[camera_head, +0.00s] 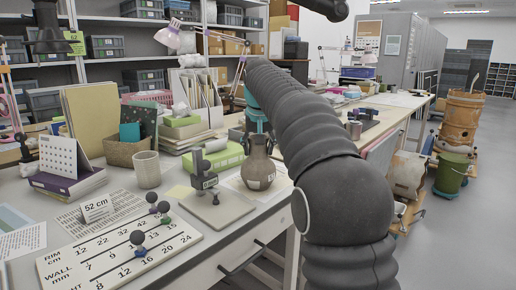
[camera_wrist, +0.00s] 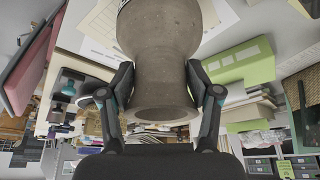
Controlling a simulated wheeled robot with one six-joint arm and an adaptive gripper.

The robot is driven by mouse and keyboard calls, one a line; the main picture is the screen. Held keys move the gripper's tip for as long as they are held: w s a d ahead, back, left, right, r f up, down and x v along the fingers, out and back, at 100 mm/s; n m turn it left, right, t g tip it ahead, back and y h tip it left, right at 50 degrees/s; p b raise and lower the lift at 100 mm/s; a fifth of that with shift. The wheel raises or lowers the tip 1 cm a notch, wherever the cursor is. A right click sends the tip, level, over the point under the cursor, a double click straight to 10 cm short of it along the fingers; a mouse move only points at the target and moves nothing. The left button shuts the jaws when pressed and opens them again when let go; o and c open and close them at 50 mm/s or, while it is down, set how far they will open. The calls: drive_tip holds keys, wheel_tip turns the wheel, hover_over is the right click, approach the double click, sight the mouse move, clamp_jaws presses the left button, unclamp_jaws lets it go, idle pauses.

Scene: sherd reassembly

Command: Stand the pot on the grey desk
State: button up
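The pot (camera_head: 257,168) is a brown-grey jar with a narrow neck and a small white label. My gripper (camera_head: 257,138) comes down from above at the pot's neck, partly hidden by my arm. In the wrist view the pot (camera_wrist: 160,35) fills the middle, its open rim towards the camera. The two fingers of my gripper (camera_wrist: 160,76) lie against opposite sides of the neck.
A grey stand (camera_head: 214,205) is just left of the pot, with a green box (camera_head: 218,158) behind. A beige cup (camera_head: 147,170), a basket (camera_head: 126,152) and a measuring board (camera_head: 120,255) stand further left. A green bucket (camera_head: 451,173) is on the floor at right.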

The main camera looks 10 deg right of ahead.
drive_tip(key=o, duration=0.4)
drive_tip(key=shift+o, duration=0.2)
drive_tip(key=p+v, duration=0.2)
drive_tip(key=v, duration=1)
drive_tip(key=shift+r, duration=0.2)
